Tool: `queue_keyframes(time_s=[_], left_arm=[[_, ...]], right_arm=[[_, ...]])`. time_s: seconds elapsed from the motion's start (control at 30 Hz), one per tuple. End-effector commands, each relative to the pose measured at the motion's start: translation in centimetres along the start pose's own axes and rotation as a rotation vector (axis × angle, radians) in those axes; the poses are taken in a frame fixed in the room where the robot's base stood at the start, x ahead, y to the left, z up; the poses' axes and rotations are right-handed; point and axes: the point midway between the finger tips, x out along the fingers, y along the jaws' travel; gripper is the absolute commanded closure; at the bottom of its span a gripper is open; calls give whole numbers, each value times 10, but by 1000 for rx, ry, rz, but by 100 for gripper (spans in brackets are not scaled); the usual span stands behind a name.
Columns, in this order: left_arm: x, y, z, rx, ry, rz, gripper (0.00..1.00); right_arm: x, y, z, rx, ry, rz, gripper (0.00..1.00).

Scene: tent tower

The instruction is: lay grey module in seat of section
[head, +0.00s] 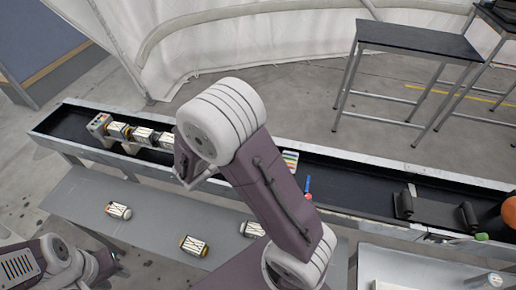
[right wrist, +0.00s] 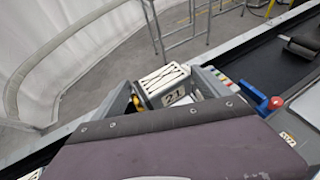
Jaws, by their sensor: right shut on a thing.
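The section is a row of pale, strap-patterned modules (head: 142,135) in the long black trough, with a grey end piece (head: 98,123) at its left. My right arm crosses the middle of the head view, and its gripper (head: 188,172) is low by the trough, mostly hidden behind the arm. In the right wrist view a module with a pale striped top (right wrist: 163,80) sits between grey walls (right wrist: 210,82), above a label reading 21. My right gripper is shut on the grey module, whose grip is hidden. My left gripper (head: 106,262) is low at the left, its jaws unclear.
Three loose modules lie on the grey bench: a red-ended one (head: 118,210), a yellow-ended one (head: 195,245) and another (head: 252,229). A colour-striped piece (head: 290,160) and a blue tool (head: 308,187) are in the trough. Dark rollers (head: 403,204) stand further right.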

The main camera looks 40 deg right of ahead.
Motion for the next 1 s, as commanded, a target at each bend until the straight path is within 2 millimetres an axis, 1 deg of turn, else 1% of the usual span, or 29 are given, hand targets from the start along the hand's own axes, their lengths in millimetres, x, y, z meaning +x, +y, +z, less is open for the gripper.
queue_keyframes(time_s=[0.03, 0.07, 0.17, 0.23, 0.27, 0.4, 0.5, 0.7, 0.9, 1.0], left_arm=[[-6, 0, 0, 0, 0, 0, 64], [-7, 0, -1, 0, 0, 0, 64], [-8, 0, -1, 0, 0, 0, 64], [-7, 0, 0, 0, 0, 0, 64], [-6, 0, 0, 0, 0, 0, 64], [-1, 0, 0, 0, 0, 0, 64], [1, 0, 0, 0, 0, 0, 64], [1, 0, 0, 0, 0, 0, 64], [5, 0, 1, 0, 0, 0, 64], [5, 0, 1, 0, 0, 0, 64]], right_arm=[[3, -5, 11, 12, -1, -23, 78], [6, -8, 13, 16, -1, -33, 78], [10, -12, 16, 22, -1, -51, 78], [11, -12, 14, 23, -1, -53, 78], [12, -12, 11, 22, -1, -53, 78], [24, -13, -18, 15, -1, -54, 78], [30, -14, -34, 18, -1, -53, 78], [34, -13, -43, 22, -1, -51, 78], [47, -14, -74, 19, -2, -52, 78], [49, -14, -79, 23, -2, -51, 78]])
